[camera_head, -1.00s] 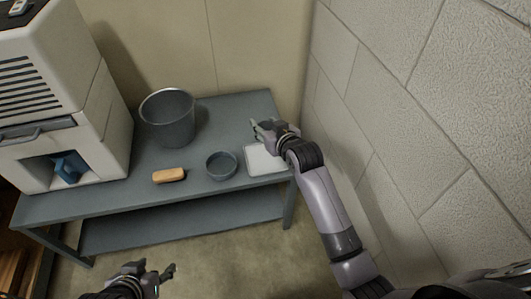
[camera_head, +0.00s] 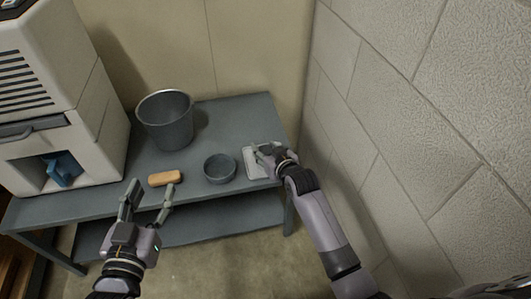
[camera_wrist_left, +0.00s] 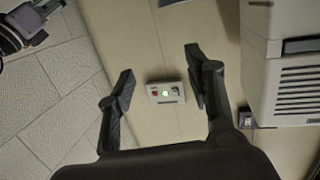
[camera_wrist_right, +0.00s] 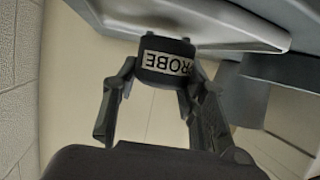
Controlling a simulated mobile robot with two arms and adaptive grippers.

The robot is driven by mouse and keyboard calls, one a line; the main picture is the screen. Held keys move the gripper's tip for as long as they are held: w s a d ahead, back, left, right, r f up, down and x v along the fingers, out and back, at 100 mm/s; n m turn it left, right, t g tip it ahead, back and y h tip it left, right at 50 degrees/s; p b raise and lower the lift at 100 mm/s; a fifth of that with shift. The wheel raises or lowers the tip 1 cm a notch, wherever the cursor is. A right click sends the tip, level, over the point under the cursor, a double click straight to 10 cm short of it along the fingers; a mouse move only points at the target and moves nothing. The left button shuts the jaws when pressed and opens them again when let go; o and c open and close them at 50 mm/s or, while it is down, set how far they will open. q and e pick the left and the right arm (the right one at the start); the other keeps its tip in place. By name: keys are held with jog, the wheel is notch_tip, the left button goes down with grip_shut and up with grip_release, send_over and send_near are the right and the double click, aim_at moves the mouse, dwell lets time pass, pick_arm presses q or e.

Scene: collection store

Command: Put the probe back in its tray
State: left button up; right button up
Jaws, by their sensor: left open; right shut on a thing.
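My right gripper (camera_head: 260,150) is shut on the probe, at the white tray (camera_head: 249,168) on the right end of the table. In the right wrist view the dark probe (camera_wrist_right: 167,62), with a "PROBE" label that reads upside down, sits between the fingers of the right gripper (camera_wrist_right: 158,85). A pale surface, likely the tray (camera_wrist_right: 235,28), lies close beyond it. I cannot tell whether the probe touches the tray. My left gripper (camera_head: 151,190) is open and empty at the table's front edge; its spread fingers (camera_wrist_left: 160,72) show in the left wrist view.
On the grey table (camera_head: 215,128) stand a grey bucket (camera_head: 166,125), a small round bowl (camera_head: 220,169) and a tan block (camera_head: 165,178) near the left fingers. A white machine (camera_head: 65,110) stands at left. A block wall (camera_head: 400,130) closes the right side.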

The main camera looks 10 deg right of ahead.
aim_at(268, 153)
pick_arm(q)
jog(key=shift+w+d+r+t, duration=0.1)
jog(key=shift+r+t, duration=0.3)
jog(key=shift+r, duration=0.35)
pick_arm(e)
jog(key=shift+f, duration=0.35)
jog(key=shift+f, duration=0.15)
jog(key=o, duration=1.3)
pick_arm(q)
jog(key=shift+r, duration=0.1)
